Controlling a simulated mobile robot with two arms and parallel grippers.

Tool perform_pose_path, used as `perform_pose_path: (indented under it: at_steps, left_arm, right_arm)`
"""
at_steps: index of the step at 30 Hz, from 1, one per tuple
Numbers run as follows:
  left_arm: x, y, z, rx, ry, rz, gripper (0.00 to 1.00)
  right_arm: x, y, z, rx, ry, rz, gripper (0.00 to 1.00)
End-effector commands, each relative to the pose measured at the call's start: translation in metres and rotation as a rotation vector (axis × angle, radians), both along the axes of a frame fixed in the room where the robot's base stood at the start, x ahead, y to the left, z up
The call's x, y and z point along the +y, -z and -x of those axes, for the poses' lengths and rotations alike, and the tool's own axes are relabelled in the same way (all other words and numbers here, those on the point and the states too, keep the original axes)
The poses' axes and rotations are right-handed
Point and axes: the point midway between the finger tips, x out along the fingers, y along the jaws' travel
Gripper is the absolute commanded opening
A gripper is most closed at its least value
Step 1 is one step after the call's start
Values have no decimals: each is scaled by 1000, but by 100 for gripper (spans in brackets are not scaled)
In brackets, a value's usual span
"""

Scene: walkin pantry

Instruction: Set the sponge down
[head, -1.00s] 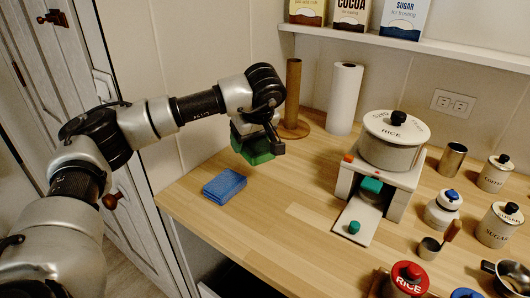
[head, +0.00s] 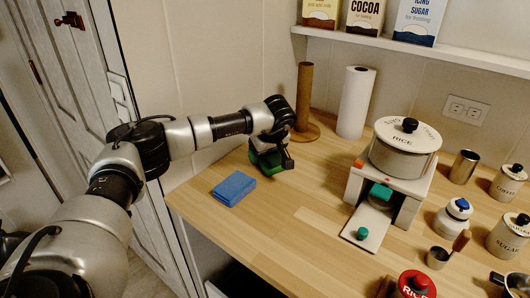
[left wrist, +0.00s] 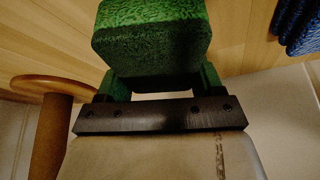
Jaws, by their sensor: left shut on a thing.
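A green sponge (left wrist: 150,30) with a darker underside fills the top middle of the left wrist view. My left gripper (head: 270,160) is shut on this sponge. In the head view the green sponge (head: 266,158) shows partly behind the gripper, low over the back left of the wooden counter (head: 295,215). I cannot tell for sure whether it touches the wood. My right gripper is not in view.
A folded blue cloth (head: 233,188) lies just left and in front of the sponge. A bare brown roll holder (head: 305,100) and a paper towel roll (head: 356,102) stand close behind. A white stand with a rice pot (head: 402,155) is to the right.

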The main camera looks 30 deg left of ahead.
Motion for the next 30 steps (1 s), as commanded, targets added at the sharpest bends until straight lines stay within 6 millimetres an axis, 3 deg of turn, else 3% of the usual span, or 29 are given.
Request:
perform_pose_path:
  at_steps: [6, 7, 11, 22, 30]
  left_arm:
    - [0, 4, 0, 0, 0, 1, 46]
    - [0, 3, 0, 0, 0, 0, 72]
    - [0, 2, 0, 0, 0, 1, 92]
    - [-1, -4, 0, -2, 1, 1, 93]
    - [-19, -50, 8, -6, 3, 2, 93]
  right_arm:
    - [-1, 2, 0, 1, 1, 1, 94]
    - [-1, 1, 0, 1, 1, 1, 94]
    - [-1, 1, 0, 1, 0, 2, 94]
    - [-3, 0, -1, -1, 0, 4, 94]
    - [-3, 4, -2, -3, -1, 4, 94]
